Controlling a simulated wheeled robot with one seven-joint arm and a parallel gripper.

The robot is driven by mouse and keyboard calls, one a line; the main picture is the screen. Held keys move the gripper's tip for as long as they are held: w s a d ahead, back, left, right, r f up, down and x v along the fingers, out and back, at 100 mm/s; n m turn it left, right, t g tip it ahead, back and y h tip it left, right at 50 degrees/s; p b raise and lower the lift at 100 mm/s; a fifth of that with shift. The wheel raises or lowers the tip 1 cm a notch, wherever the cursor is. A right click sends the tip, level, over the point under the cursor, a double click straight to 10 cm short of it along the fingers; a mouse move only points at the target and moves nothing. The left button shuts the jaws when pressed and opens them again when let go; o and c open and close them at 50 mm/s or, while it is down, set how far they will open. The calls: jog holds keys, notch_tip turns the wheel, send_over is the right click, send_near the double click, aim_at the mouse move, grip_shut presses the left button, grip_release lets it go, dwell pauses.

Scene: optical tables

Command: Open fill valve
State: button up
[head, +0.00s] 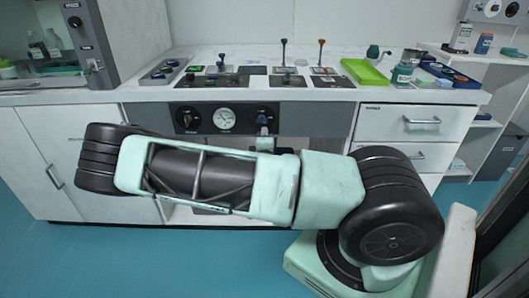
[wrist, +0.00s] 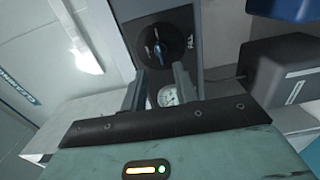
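The fill valve is a round black knob with a blue pointer (wrist: 172,43), with white lettering beside it that seems to read FILL. It sits on a grey panel, near a round white gauge (wrist: 168,96). In the head view, the knob with blue on it (head: 263,118) is right of the gauge (head: 224,119), under the bench top. My gripper (wrist: 159,70) is open and empty. Its two dark fingers point at the panel, with the knob beyond the tips and apart from them. In the head view my arm mostly hides the gripper.
A second black knob (head: 187,119) is left of the gauge. White drawers (head: 402,122) are right of the panel. The bench top (head: 225,53) holds small valves, a green tray (head: 365,72) and bottles. A dark box (wrist: 290,70) stands at the right of the wrist view.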

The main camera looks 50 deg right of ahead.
jog(key=v, duration=0.7)
jog(key=shift+s, duration=0.2)
jog(key=shift+a+f, duration=0.1)
jog(key=shift+a, duration=0.05)
